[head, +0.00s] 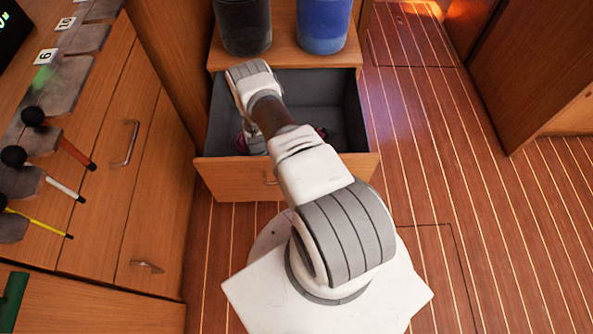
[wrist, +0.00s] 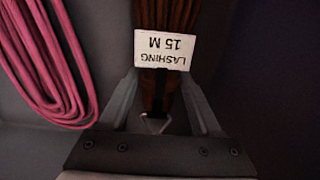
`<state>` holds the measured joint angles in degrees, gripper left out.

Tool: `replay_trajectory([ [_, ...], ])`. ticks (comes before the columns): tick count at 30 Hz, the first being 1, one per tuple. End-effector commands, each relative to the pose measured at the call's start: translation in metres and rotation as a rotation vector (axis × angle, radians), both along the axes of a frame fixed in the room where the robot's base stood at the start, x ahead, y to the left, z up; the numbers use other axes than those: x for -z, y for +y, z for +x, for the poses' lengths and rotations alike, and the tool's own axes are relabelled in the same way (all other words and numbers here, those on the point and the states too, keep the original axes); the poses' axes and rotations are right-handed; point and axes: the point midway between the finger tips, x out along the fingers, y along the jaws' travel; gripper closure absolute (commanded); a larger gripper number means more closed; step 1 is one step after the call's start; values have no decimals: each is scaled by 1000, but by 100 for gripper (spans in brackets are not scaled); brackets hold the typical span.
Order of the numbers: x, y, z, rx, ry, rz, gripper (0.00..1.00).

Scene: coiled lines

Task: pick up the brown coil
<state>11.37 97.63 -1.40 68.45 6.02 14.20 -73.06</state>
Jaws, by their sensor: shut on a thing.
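The brown coil (wrist: 170,14) shows at the top middle of the wrist view. It is a bundle of brown line with a white label (wrist: 162,50) reading "LASHING 15 M", upside down in the picture. My gripper (wrist: 158,88) is shut on the brown coil, with one finger on each side of it just below the label. In the head view my arm reaches into an open grey-lined drawer (head: 343,104), and it hides my gripper and the brown coil there.
A pink coil (wrist: 48,62) lies left of the brown coil in the wrist view, close to my left finger. The drawer's wooden front (head: 230,176) and grey walls surround the reach. A black container (head: 243,25) and a blue container (head: 322,25) stand above the drawer.

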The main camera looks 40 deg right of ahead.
Motion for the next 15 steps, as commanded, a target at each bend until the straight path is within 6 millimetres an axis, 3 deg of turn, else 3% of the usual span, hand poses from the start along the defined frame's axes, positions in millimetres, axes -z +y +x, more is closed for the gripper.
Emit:
replay_trajectory([
  [1,0,0,0,0,0,0,81],
  [4,0,0,0,0,0,0,99],
  [15,-2,0,1,0,-1,-1,100],
])
